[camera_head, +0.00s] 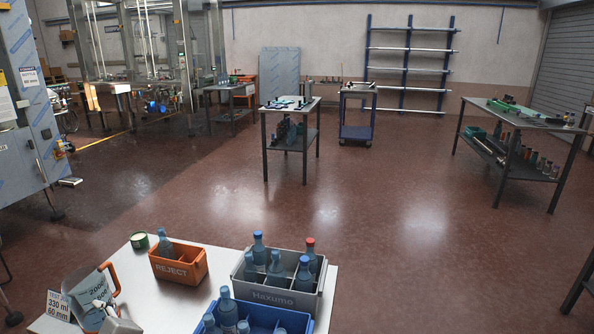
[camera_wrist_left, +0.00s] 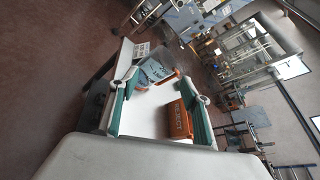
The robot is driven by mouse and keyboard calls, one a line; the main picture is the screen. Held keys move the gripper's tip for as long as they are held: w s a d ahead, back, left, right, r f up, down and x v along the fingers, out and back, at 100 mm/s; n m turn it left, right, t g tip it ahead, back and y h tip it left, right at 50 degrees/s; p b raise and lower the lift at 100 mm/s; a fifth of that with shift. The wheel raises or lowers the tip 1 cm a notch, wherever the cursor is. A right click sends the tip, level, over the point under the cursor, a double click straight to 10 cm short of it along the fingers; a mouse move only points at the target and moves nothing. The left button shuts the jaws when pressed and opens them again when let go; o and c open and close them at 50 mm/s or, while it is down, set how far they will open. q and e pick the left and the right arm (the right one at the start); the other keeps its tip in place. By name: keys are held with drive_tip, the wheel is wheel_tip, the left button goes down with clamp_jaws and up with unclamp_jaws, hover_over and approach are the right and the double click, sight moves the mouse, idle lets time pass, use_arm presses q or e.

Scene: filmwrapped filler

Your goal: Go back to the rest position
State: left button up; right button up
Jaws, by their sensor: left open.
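My left gripper (camera_wrist_left: 158,82) shows in the left wrist view with its two teal fingers spread wide and nothing between them that it holds. Beyond the fingers lie the white table top, a clear jug (camera_wrist_left: 155,68) and the orange REJECT crate (camera_wrist_left: 178,120). My right gripper is in neither view.
The white table (camera_head: 180,306) carries the jug (camera_head: 92,291), a sign (camera_head: 58,306), the orange crate (camera_head: 188,269), a grey crate (camera_head: 280,297) and a blue crate (camera_head: 262,318) with bottles. Open floor (camera_head: 400,235) lies beyond, before other tables (camera_head: 300,110).

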use_arm(q)
drive_tip(key=w+d+r+m+t+y, duration=0.1)
drive_tip(key=d+r+m+t, duration=0.6)
drive_tip(key=m, duration=0.9)
drive_tip(key=w+d+f+m+t+h, duration=0.1)
drive_tip(key=d+f+m+t+h, duration=0.2)
drive_tip(key=d+m+t+h, duration=0.85)
drive_tip(key=s+d+f+m+g+h, duration=0.3)
drive_tip(key=d+f+m+g+h, duration=0.35)
drive_tip(key=m, duration=1.25)
drive_tip(key=s+d+f+m+g, duration=0.1)
drive_tip(key=s+f+m+g, duration=0.2)
drive_tip(key=f, duration=0.3)
drive_tip(key=s+d+f+m+g+y, duration=0.1)
drive_tip(key=s+d+f+m+g, duration=0.1)
drive_tip(key=s+f+m, duration=0.2)
drive_tip(key=s+d+f+m+g, duration=0.2)
drive_tip(key=s+f+m+g, duration=0.1)
drive_tip(key=f+m, duration=0.4)
wheel_tip(320, 180, down, 3)
drive_tip(key=shift+s+r+g, duration=0.15)
drive_tip(key=shift+s+g, duration=0.15)
drive_tip(key=shift+s, duration=0.15)
